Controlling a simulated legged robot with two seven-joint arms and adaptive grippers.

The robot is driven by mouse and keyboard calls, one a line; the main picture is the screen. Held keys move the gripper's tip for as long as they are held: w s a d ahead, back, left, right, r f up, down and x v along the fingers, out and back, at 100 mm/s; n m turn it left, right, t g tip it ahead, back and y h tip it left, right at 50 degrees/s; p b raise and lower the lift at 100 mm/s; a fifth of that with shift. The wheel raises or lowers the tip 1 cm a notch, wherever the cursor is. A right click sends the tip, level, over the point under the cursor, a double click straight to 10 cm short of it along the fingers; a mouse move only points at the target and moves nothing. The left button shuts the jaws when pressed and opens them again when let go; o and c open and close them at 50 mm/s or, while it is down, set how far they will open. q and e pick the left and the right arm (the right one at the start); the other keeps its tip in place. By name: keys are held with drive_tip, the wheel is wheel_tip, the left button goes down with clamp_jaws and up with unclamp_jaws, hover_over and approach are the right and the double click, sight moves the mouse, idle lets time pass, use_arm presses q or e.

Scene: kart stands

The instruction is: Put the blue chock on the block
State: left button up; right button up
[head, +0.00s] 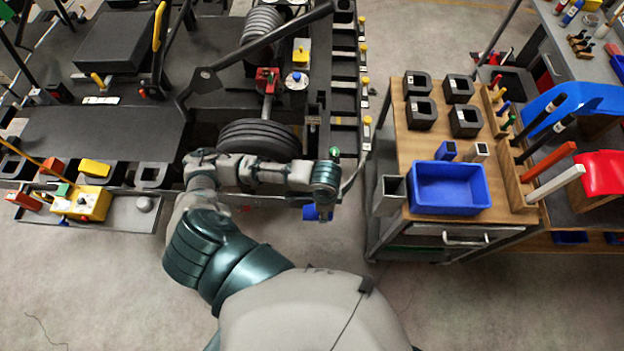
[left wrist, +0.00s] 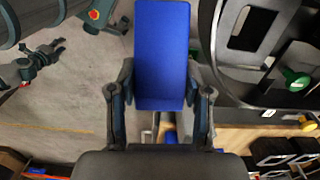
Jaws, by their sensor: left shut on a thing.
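The blue chock (left wrist: 162,50) fills the gap between the fingers of my left gripper (left wrist: 160,92) in the left wrist view. The gripper is shut on it, with a finger on each side. In the head view a small part of the chock (head: 312,213) shows below my left wrist, over the floor gap between the kart stand and the wooden-topped cart. Several black square blocks (head: 420,112) with openings in their tops stand on the cart; I cannot tell which block is meant. A dark jointed shape in the left wrist view may be my right gripper (left wrist: 40,60); its jaws are unclear.
The cart top (head: 405,150) also holds a blue bin (head: 450,187) and a small blue hollow piece (head: 446,149). The kart stand (head: 75,135) with a tyre (head: 258,136) lies left. A yellow control box (head: 83,203) stands at its front. Bare floor lies in front.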

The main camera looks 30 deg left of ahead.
use_arm(q)
drive_tip(key=shift+a, duration=0.2)
drive_tip(key=shift+m, duration=0.3)
drive_tip(key=w+a, duration=0.2)
drive_tip(key=w, duration=0.2)
drive_tip(key=w+a+f, duration=0.1)
drive_tip(key=w+a, duration=0.1)
drive_tip(key=w, duration=0.2)
drive_tip(key=w+a+p, duration=0.1)
drive_tip(key=w+a, duration=0.1)
drive_tip(key=w, duration=0.2)
drive_tip(key=shift+w+a+f, duration=0.2)
drive_tip(key=shift+w+a, duration=0.2)
drive_tip(key=shift+a+f, duration=0.25)
drive_tip(key=shift+a, duration=0.05)
drive_tip(key=f, duration=0.3)
drive_tip(key=shift+a+f+p, duration=0.15)
drive_tip(key=shift+a+p, duration=0.15)
drive_tip(key=shift+a, duration=0.05)
drive_tip(key=shift+d, duration=0.3)
drive_tip(key=o, duration=1.2)
drive_tip(key=shift+d, duration=0.15)
drive_tip(key=shift+o, duration=0.6)
drive_tip(key=shift+d, duration=0.1)
wheel_tip(320, 180, up, 12)
drive_tip(key=shift+b, duration=0.3)
use_arm(e)
drive_tip(key=shift+d+r, duration=0.45)
drive_tip(key=shift+r, duration=0.1)
